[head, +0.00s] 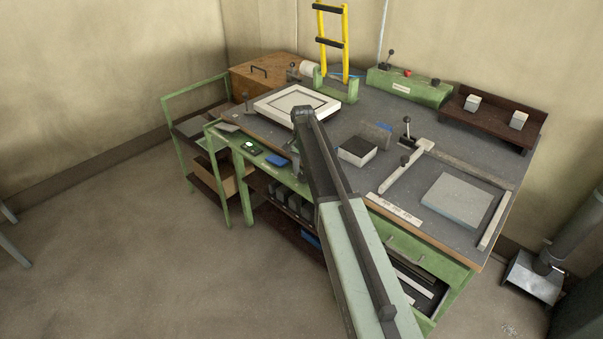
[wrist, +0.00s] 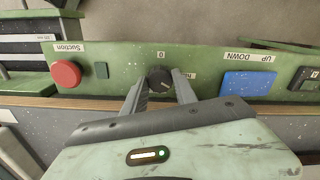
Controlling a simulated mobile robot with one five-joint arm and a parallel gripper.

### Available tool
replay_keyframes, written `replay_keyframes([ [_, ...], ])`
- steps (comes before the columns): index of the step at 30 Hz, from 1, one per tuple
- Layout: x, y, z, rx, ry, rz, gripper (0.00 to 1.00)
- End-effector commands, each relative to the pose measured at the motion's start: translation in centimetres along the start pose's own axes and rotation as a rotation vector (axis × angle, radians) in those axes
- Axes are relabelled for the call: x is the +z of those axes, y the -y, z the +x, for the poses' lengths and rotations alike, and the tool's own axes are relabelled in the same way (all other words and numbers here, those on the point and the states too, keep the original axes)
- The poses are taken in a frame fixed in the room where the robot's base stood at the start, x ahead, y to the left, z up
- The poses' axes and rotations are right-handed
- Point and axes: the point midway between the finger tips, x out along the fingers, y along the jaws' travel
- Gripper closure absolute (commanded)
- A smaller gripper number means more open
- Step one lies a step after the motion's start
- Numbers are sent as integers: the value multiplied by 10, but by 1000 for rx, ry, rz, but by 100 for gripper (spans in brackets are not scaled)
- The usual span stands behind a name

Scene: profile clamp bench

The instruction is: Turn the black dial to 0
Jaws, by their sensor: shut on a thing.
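The black dial (wrist: 160,79) is on the green panel (wrist: 215,62) in the wrist view, which shows the labels upside down. A "0" label (wrist: 161,55) is just above the dial in the picture. Another label (wrist: 192,75), partly hidden by a finger, is to its right. My gripper (wrist: 161,77) has one finger on each side of the dial and is shut on it. A faint light mark shows on the dial, but its exact direction is too small to tell. In the head view my arm hides the dial.
A red Suction button (wrist: 66,74) and a small dark green button (wrist: 101,70) are left of the dial. A blue UP/DOWN switch (wrist: 248,84) is to its right. In the head view, a white framed panel (head: 296,104) and a dark-topped block (head: 357,151) lie on the bench.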

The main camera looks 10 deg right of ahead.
Motion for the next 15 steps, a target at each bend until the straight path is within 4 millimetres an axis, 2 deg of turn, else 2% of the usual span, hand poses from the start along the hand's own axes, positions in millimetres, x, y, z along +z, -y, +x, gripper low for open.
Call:
replay_keyframes([
  [15,2,-2,0,6,6,-487,100],
])
